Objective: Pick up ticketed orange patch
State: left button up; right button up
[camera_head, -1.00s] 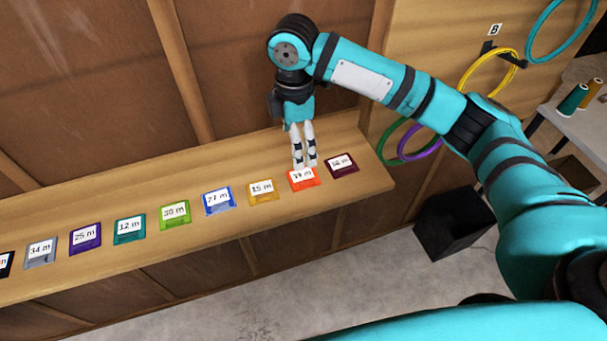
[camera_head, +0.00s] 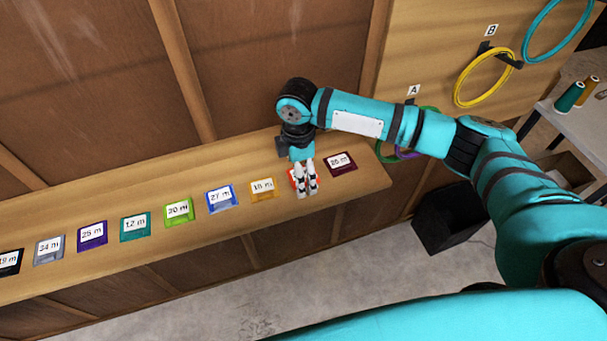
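The orange patch (camera_head: 292,179), red-orange with a white ticket, lies on the wooden shelf toward its right end. It is mostly hidden behind my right gripper's fingers, and its ticket cannot be read now. My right gripper (camera_head: 307,190) points down over the patch, its two pale fingers close together with a narrow gap. Whether the fingertips touch or hold the patch cannot be told. My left gripper is not in view.
The wooden shelf (camera_head: 240,222) carries a row of ticketed patches. An amber patch (camera_head: 262,189) is left of the orange one and a maroon patch (camera_head: 341,163) right of it. The wall rises close behind. A black bin (camera_head: 447,218) stands on the floor at right.

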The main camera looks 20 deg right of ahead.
jog(key=shift+c, duration=0.4)
jog(key=c, duration=0.8)
jog(key=shift+o, duration=0.2)
jog(key=shift+r, duration=0.15)
